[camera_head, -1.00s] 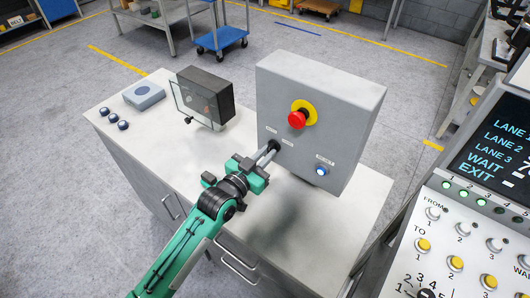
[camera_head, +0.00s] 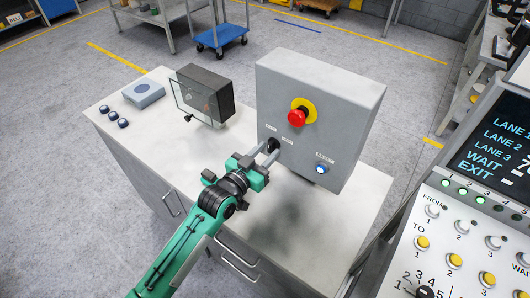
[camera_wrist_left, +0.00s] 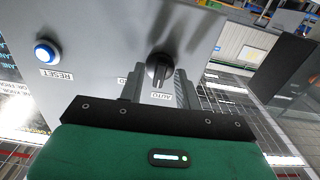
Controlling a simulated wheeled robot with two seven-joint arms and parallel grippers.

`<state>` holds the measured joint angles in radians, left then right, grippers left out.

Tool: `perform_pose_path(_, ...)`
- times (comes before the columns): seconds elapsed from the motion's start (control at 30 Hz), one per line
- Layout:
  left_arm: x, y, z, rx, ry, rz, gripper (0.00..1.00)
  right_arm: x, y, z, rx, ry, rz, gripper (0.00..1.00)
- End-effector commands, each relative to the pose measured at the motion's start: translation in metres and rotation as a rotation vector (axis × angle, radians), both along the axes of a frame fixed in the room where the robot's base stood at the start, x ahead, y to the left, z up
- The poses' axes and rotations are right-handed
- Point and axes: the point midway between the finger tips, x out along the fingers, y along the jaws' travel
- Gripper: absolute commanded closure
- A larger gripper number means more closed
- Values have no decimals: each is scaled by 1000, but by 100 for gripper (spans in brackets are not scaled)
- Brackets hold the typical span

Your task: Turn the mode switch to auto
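The mode switch is a small black knob (camera_head: 273,145) on the front of a grey control box (camera_head: 345,107). In the left wrist view the knob (camera_wrist_left: 160,66) stands just beyond my fingertips, with an AUTO label beside it and a second label partly hidden by a finger. Whether its pointer lines up with AUTO is hard to tell. My left gripper (camera_head: 266,154) is in front of the switch. My right gripper is not in view.
A red emergency button (camera_head: 298,117) sits above the switch and a lit blue RESET button (camera_head: 321,168) to its right. A dark clear-fronted box (camera_head: 207,93) stands left on the cabinet top (camera_head: 155,113). A console (camera_head: 470,215) is at the right.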

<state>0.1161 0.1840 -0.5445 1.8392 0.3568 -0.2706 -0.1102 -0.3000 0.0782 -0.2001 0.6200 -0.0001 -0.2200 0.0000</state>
Motion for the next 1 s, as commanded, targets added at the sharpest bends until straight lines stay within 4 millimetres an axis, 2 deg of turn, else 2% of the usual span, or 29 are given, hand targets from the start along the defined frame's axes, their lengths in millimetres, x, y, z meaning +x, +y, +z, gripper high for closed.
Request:
perform_pose_path(0.27, -7, 6, -1, 2, -1, 1, 66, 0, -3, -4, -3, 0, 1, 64)
perform_pose_path(0.37, -19, 14, -3, 2, -1, 1, 66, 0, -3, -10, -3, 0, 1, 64)
perform_pose_path(0.8, -93, 67, -3, 2, 0, -1, 66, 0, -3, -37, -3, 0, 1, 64)
perform_pose_path(1.0, -108, 79, -1, 0, 0, 0, 66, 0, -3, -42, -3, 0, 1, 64)
